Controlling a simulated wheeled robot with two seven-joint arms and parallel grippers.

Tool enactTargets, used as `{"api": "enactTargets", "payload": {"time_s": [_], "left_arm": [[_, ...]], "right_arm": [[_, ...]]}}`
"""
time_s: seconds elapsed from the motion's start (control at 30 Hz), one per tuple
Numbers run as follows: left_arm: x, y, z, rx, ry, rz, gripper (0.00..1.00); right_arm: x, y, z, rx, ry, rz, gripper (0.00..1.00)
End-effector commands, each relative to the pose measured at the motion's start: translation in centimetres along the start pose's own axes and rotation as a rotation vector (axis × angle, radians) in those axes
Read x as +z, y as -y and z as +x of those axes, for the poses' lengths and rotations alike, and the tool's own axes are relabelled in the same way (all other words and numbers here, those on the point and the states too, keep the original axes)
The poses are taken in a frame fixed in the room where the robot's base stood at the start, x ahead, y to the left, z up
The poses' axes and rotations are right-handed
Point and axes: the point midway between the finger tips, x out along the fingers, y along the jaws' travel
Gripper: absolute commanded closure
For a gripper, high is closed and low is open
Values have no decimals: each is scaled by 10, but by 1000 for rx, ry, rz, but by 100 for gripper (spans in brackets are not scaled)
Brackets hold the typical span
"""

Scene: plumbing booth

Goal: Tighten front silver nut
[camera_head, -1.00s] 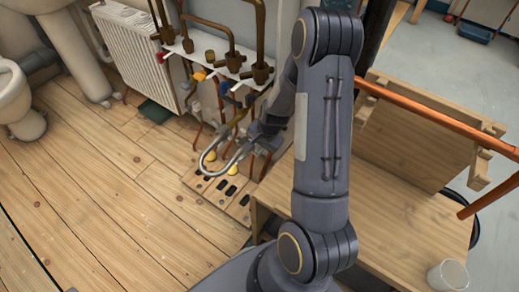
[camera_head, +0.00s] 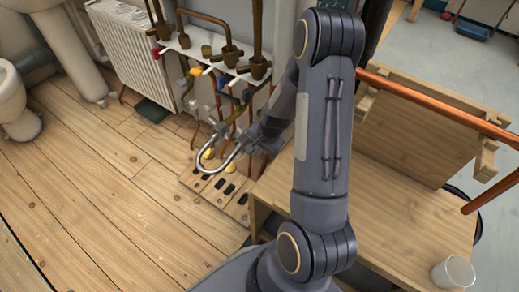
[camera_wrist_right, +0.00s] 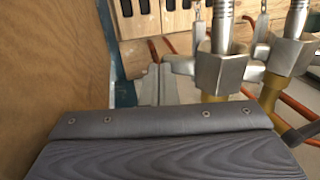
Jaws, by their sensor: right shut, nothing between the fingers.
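A silver U-shaped pipe (camera_head: 207,168) rises beside the wooden board in the head view. In the right wrist view two silver hex nuts sit side by side on pipe fittings, a nearer nut (camera_wrist_right: 220,70) and a second nut (camera_wrist_right: 288,55) to its right. Which one counts as the front nut I cannot tell. My right gripper (camera_head: 247,140) is beside the U-pipe and shut, with nothing between its fingers. My left gripper is out of view.
Brass pipes and valves (camera_head: 255,68) stand behind, along a white radiator (camera_head: 133,50). A wooden bench (camera_head: 400,220) with copper pipe (camera_head: 440,105) and a white cup (camera_head: 453,272) is to the right. The wooden floor (camera_head: 100,200) is open at left.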

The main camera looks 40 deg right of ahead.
Motion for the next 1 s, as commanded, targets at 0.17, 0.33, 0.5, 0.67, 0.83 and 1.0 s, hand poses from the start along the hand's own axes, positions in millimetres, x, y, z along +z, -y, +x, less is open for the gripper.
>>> {"api": "enactTargets", "payload": {"time_s": [0.17, 0.33, 0.5, 0.67, 0.83, 1.0], "left_arm": [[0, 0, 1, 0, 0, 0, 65], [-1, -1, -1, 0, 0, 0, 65], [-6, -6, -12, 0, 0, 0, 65], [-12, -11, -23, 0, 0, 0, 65], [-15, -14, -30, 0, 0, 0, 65], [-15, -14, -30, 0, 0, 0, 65]], "right_arm": [[0, -1, 2, 3, 1, 1, 100], [0, -1, -2, 3, 1, 1, 100], [0, 0, -28, 0, -2, 1, 100], [0, 1, -57, -1, -1, 0, 100], [0, 0, -75, -1, -1, 0, 100], [0, 0, -79, 0, -1, 0, 100]]}}
